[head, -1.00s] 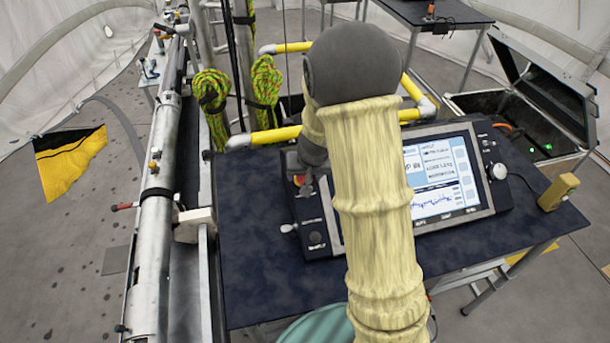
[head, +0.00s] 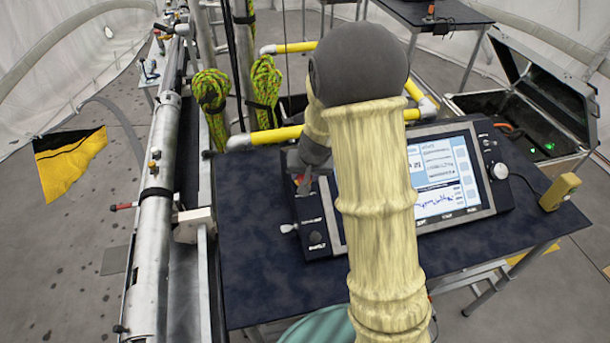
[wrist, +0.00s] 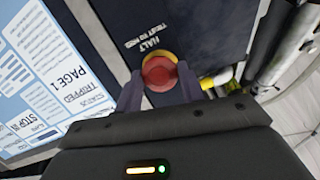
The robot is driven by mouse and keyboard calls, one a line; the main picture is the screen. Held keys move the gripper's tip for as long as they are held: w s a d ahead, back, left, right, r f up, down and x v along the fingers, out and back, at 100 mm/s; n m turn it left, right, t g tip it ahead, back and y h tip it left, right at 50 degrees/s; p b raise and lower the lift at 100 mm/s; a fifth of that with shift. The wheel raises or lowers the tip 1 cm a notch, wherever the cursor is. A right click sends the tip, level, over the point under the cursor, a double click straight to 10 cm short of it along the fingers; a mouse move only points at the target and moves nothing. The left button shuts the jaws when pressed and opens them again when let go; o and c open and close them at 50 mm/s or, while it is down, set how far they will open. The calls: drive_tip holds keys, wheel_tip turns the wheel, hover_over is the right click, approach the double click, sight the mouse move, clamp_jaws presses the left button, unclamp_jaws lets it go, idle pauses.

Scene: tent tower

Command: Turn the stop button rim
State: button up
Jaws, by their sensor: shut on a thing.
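The red stop button with its yellow rim (wrist: 160,72) shows in the wrist view, on the dark panel under the label "HALT, TWIST TO RISE" or similar. My gripper (wrist: 158,86) is shut on the rim, with one finger on each side of the red button. In the head view my gripper (head: 304,186) reaches down to the left part of the control console (head: 322,240). There my arm and wrist hide most of the button. The console's lit screen (head: 445,175) lies to the right of my arm.
The console stands on a dark table (head: 255,270). A yellow handheld box (head: 558,192) stands at its right. Yellow rails (head: 275,136) and green rope coils (head: 265,80) are behind. A metal pipe (head: 155,215) runs along the left. An open case (head: 520,105) is at the right.

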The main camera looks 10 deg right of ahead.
drive_tip(key=m+b, duration=0.3)
drive_tip(key=shift+d+f+m+y+b, duration=0.1)
drive_tip(key=shift+f+m+y+b, duration=0.1)
drive_tip(key=shift+m+y+b, duration=0.2)
drive_tip(key=shift+s+r+m+t+b, duration=0.1)
drive_tip(key=shift+m+t+b, duration=0.2)
drive_tip(key=shift+m+b, duration=0.55)
drive_tip(key=o, duration=1)
drive_tip(key=shift+r, duration=0.1)
drive_tip(key=v, duration=1.7)
drive_tip(key=shift+s+d+p, duration=0.1)
drive_tip(key=shift+d+p, duration=0.2)
drive_tip(key=shift+p, duration=0.1)
